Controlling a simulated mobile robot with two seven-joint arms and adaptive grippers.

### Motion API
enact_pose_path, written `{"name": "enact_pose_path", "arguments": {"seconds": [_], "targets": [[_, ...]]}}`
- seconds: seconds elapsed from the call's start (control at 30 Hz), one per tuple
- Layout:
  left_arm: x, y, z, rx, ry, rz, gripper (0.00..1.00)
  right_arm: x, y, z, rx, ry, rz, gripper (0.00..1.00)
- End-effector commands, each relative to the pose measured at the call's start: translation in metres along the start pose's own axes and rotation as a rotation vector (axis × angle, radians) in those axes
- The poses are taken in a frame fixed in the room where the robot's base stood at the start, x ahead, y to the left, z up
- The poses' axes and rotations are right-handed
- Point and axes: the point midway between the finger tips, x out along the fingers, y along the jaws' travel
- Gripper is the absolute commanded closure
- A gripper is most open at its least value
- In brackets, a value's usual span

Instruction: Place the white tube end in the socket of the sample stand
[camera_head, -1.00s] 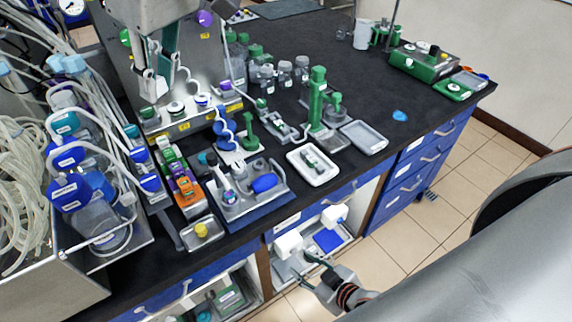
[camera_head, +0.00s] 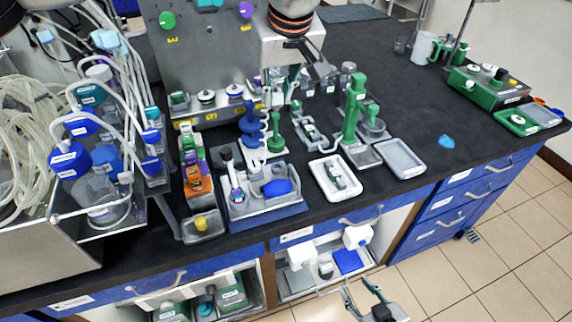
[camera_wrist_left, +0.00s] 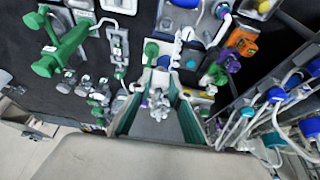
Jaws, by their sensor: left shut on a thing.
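My left gripper (camera_head: 276,92) hangs over the bench in front of the metal panel, beside the blue and green stands. In the left wrist view its green-grey fingers (camera_wrist_left: 160,108) are shut on a small whitish piece (camera_wrist_left: 159,101), apparently the white tube end. The blue stand (camera_head: 250,125) and green stand (camera_head: 276,137) stand upright close below, and show in the left wrist view too. I cannot tell which is the sample stand, and its socket cannot be made out. My right gripper (camera_head: 361,291) is open and empty, low in front of the cabinet.
A blue tray (camera_head: 290,211) with grey parts and an orange rack (camera_head: 197,180) lie near the front edge. A green device (camera_head: 354,110), a white tray (camera_head: 334,192) and a grey tray (camera_head: 400,160) stand to the right. Bottles and tubing crowd the left.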

Motion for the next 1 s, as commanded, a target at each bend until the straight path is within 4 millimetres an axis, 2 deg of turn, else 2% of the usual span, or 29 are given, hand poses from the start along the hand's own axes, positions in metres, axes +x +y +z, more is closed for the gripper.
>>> {"name": "enact_pose_path", "arguments": {"seconds": [0.03,0.2,0.5,0.6,0.83,1.0], "targets": [[0.013,-0.001,0.007,0.004,-0.006,-0.002,0.99,0.001,-0.001,0.001,0.0,0.0,-0.001,0.6],[0.051,-0.001,0.023,0.003,-0.007,-0.003,0.99,0.002,-0.001,0.004,0.001,-0.003,-0.002,0.6],[0.113,0.0,0.049,0.001,-0.006,-0.002,0.99,0.003,-0.002,0.01,0.0,-0.012,-0.003,0.6],[0.124,0.0,0.053,0.0,-0.004,-0.001,0.99,0.003,-0.002,0.01,0.0,-0.013,-0.003,0.6],[0.137,0.0,0.058,0.0,-0.003,-0.002,0.99,0.003,-0.002,0.01,0.0,-0.013,-0.002,0.6],[0.16,0.0,0.068,0.001,-0.006,-0.002,0.99,0.003,-0.001,0.008,0.0,-0.01,-0.001,0.6]]}}
